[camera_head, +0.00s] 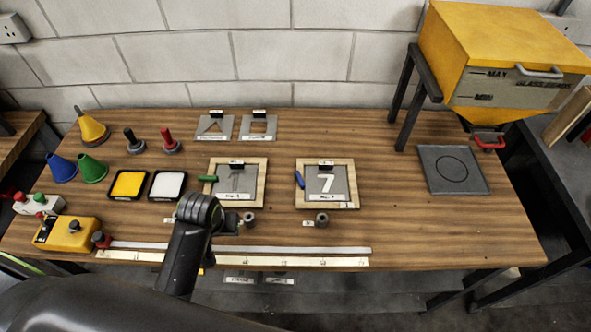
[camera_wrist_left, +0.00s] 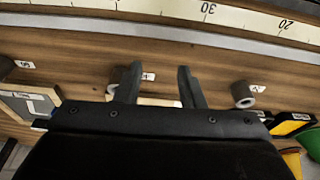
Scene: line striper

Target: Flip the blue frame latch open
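The blue latch (camera_head: 299,179) is a short bar on the left side of the right wooden frame (camera_head: 326,206) in the head view. It lies almost along that side, slightly tilted. The frame holds a grey stencil plate (camera_head: 340,188) with a white 7. My left arm reaches over the table's front, left of this frame. My left gripper shows in the left wrist view (camera_wrist_left: 158,88), its two fingers apart with nothing held between them. It is apart from the blue latch, which I cannot make out in the left wrist view. My right gripper is not in view.
A second frame (camera_head: 262,196) with a green latch (camera_head: 208,179) stands to the left. Small rollers (camera_head: 322,219) and a long ruler (camera_head: 300,262) lie in front. Yellow and white paint trays (camera_head: 151,197) are further left.

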